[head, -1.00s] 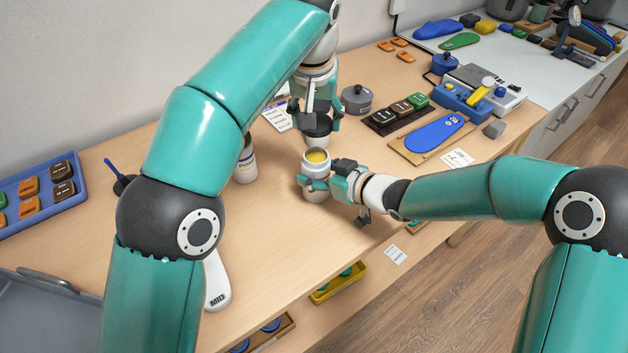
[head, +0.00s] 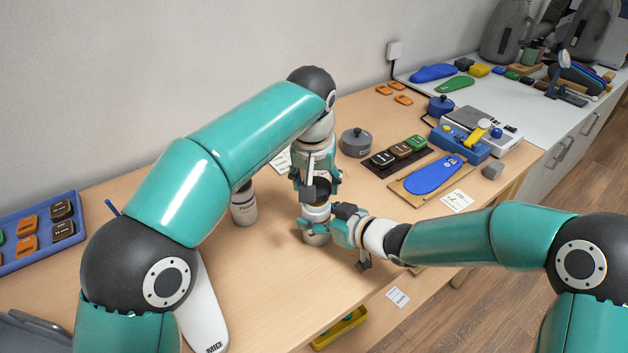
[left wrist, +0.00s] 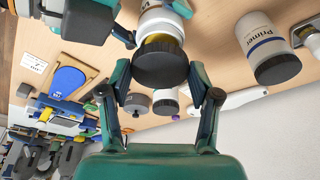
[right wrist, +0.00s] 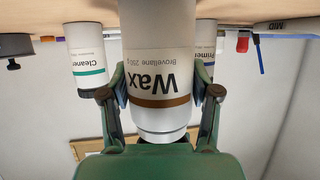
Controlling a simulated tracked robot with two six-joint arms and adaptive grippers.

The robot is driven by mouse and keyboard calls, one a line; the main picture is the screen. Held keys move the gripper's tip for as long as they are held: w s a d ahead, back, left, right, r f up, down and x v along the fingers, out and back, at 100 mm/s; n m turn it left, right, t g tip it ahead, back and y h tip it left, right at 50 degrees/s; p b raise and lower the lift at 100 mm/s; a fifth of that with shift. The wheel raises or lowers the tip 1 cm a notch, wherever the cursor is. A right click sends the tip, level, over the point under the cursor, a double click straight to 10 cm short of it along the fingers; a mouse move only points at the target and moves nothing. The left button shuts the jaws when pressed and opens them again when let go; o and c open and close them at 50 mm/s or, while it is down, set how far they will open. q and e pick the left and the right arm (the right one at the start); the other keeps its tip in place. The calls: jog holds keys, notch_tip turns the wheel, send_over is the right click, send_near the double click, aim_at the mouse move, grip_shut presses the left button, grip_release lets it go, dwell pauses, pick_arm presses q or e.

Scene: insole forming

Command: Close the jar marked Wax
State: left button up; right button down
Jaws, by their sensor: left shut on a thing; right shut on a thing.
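The white Wax jar (head: 317,238) stands toward the front of the wooden table. Its upside-down label with a brown band shows in the right wrist view (right wrist: 158,80). My right gripper (head: 318,226) is shut around the jar's side. My left gripper (head: 318,184) is shut on a dark round lid (left wrist: 160,66) and holds it at the jar's mouth. In the left wrist view a strip of yellow shows between the lid and the jar (left wrist: 160,24). In the head view the lid hides the jar's opening. I cannot tell whether lid and rim touch.
A white Primer bottle (head: 244,206) stands left of the jar. A grey lidded pot (head: 356,142) and a dark tray of coloured blocks (head: 398,154) lie behind to the right, near a blue insole (head: 434,175). A Cleaner bottle (right wrist: 85,58) shows in the right wrist view.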

pick_arm(q)
jog(key=shift+f, duration=0.9)
jog(key=shift+f, duration=0.55)
dwell(0.4)
jog(key=m+h, duration=0.1)
jog(key=m, duration=0.3)
jog(key=shift+w+a, duration=0.1)
jog(key=shift+a, duration=0.05)
jog(key=m+g, duration=0.1)
jog(key=m, duration=0.3)
jog(key=shift+h, duration=0.4)
jog(key=m, duration=0.3)
jog(key=m+g+h, duration=0.1)
jog(key=m, duration=0.1)
jog(key=shift+w+m, duration=0.25)
jog(key=shift+m, duration=0.05)
jog(key=shift+s+m+g, duration=0.1)
jog(key=shift+m+g, duration=0.4)
jog(key=shift+m, duration=0.9)
